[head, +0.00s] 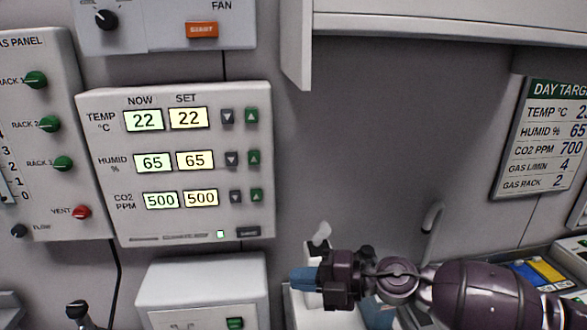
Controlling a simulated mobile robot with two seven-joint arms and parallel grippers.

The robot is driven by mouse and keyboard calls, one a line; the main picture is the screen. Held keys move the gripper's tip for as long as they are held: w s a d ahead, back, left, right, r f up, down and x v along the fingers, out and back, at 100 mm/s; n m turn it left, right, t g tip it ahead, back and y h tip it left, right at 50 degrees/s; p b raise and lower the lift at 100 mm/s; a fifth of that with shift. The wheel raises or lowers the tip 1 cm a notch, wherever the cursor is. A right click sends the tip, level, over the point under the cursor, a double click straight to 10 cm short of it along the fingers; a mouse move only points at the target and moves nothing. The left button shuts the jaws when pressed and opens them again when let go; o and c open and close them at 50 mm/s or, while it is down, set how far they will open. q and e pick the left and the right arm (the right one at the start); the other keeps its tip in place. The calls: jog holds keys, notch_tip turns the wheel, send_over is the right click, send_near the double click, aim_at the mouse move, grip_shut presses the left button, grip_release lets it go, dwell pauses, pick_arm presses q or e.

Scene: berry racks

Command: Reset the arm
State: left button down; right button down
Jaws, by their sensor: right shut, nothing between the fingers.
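My right gripper (303,279) is shut and empty, with its blue fingertips pointing left. Its purple arm comes in from the lower right. The gripper is below and to the right of the climate control panel (190,225) and apart from it. That panel reads TEMP 22 now and 22 set, HUMID 65 and 65, CO2 500 and 500. Up and down buttons stand beside each row. My left gripper is not in view.
The gas panel (60,190) with green rack knobs and a red vent knob is at the left. A fan box (165,35) with an orange button is above. A white box (200,278) stands below the climate panel. The day target sign (543,150) hangs at the right. The middle wall is bare.

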jog(key=w+d+m+t+h, duration=0.1)
jog(key=w+d+m+t, duration=0.3)
jog(key=m+t, duration=0.6)
jog(key=s+d+f+m+t+h, duration=0.2)
jog(key=s+d+f+m+h, duration=0.1)
jog(key=d+f+m+h, duration=0.75)
jog(key=s+d+f+m+g+h, duration=0.2)
jog(key=s+d+f+m, duration=0.3)
jog(key=s+f, duration=0.4)
jog(key=s+d+f+m+g+h+b, duration=0.1)
jog(key=s+d+f+m+h, duration=0.1)
jog(key=s+d+f+m, duration=0.3)
jog(key=s+d+f, duration=0.1)
jog(key=s+f, duration=0.3)
jog(key=s, duration=0.2)
jog(key=shift+d+f+g, duration=0.2)
jog(key=shift+d+g, duration=0.15)
jog(key=shift+g, duration=0.05)
jog(key=shift+h, duration=0.25)
